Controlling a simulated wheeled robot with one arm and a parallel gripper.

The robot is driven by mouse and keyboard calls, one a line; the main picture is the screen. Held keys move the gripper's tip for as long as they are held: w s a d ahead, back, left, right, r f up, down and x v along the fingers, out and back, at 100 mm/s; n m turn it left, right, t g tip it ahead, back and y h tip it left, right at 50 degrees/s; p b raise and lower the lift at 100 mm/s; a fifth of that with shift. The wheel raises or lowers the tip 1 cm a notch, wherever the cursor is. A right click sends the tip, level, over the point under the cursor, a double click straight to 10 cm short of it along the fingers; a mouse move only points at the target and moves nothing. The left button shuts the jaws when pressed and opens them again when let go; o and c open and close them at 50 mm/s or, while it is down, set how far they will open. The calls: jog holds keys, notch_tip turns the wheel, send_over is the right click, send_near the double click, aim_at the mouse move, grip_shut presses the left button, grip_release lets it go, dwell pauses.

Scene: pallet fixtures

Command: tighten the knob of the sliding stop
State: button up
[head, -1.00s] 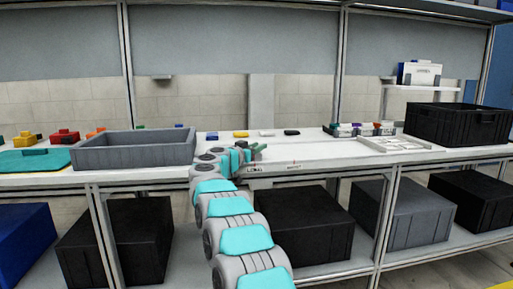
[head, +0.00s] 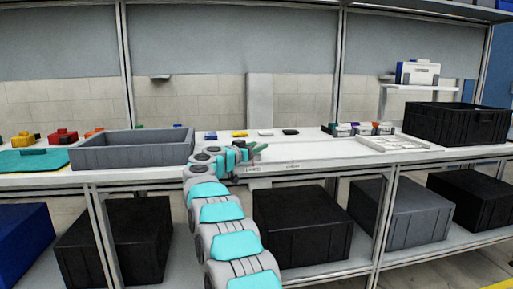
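My gripper (head: 252,151) is at the front edge of the white workbench, at the end of my teal and grey arm. It is small in the head view, and its fingers are partly hidden by my own wrist. A small dark green part shows at its tip; I cannot tell if it is a finger or part of the sliding stop. The stop and its knob cannot be made out clearly. A pale strip with small lettering and a red mark (head: 292,164) runs along the bench front just right of my gripper.
A grey bin (head: 133,150) stands on the bench to the left of my arm. A white tray (head: 392,144) and a black crate (head: 456,124) stand at the right. Several small coloured parts lie along the back. Black bins (head: 302,225) sit on the lower shelf.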

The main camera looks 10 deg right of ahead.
jog(key=shift+o, duration=0.9)
jog(key=shift+b+v, duration=0.45)
jog(key=shift+v, duration=3.45)
jog(key=shift+r, duration=0.1)
